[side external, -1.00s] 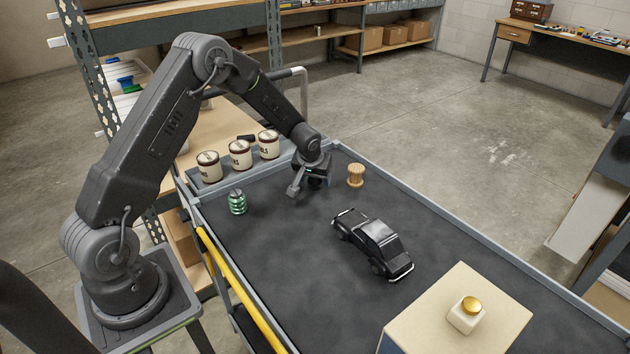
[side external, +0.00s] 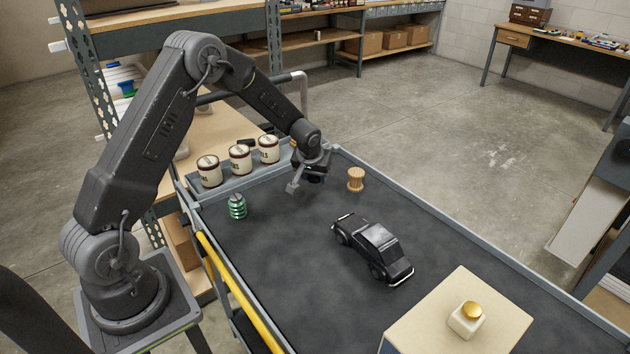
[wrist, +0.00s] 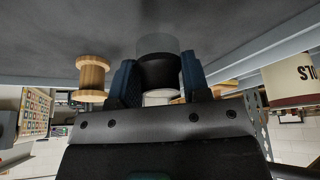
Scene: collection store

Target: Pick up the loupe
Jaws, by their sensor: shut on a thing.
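The loupe (wrist: 158,72) shows in the wrist view as a short dark cylinder with a clear band at its far end. My gripper (wrist: 155,82) is shut on it, with a blue finger pad on each side. In the side external view my gripper (side external: 306,184) is over the far left part of the dark cart top, low above it. The loupe is mostly hidden there by the gripper. I cannot tell for certain how far it is from the surface.
A wooden spool (side external: 356,179) stands close on the right. Several jars, one of them (side external: 240,159), stand at the cart's left edge. A green ribbed object (side external: 237,206) and a black toy car (side external: 374,248) are nearer. A cream box (side external: 462,312) carries a gold-capped bottle (side external: 467,320).

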